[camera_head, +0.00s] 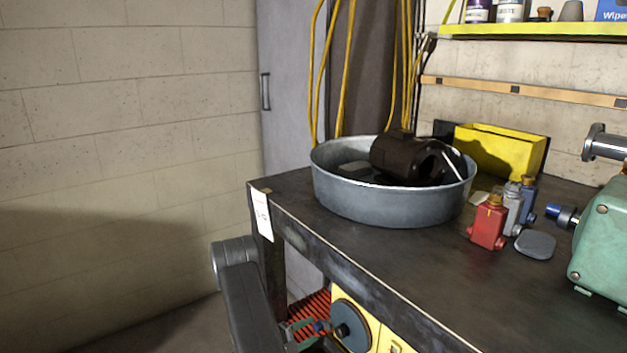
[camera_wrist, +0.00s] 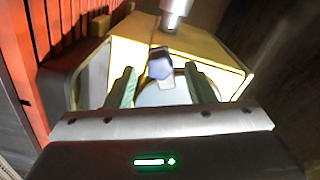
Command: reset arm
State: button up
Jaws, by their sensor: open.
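My arm reaches down past the near left corner of the workbench (camera_head: 400,255), and my gripper (camera_wrist: 161,85) is below the bench top. Its two greenish fingers are apart. Between and beyond them, the wrist view shows a bluish knob (camera_wrist: 160,66) in front of a pale round disc (camera_wrist: 165,95) on a yellow housing (camera_wrist: 215,65). I cannot tell whether the fingers touch it. In the head view the yellow housing (camera_head: 388,340) with its grey-blue disc (camera_head: 352,328) sits under the bench edge. A dark motor (camera_head: 405,157) lies in a round metal tub (camera_head: 390,208) on the bench.
Red slats (camera_head: 308,308) lie beside the yellow housing. A white tag (camera_head: 262,214) hangs at the bench corner. Floor space at left looks free.

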aim_at(325, 324)
jog(key=p+v, duration=0.1)
jog(key=v, duration=1.1)
jog(key=b+x, duration=0.1)
jog(key=x, duration=1.4)
jog(key=shift+f+b, duration=0.1)
jog(key=shift+b, duration=0.25)
jog(key=m+b, duration=0.1)
jog(key=m, duration=0.4)
jog(key=shift+b, duration=0.3)
jog(key=shift+m, duration=1)
jog(key=shift+s+a, duration=0.1)
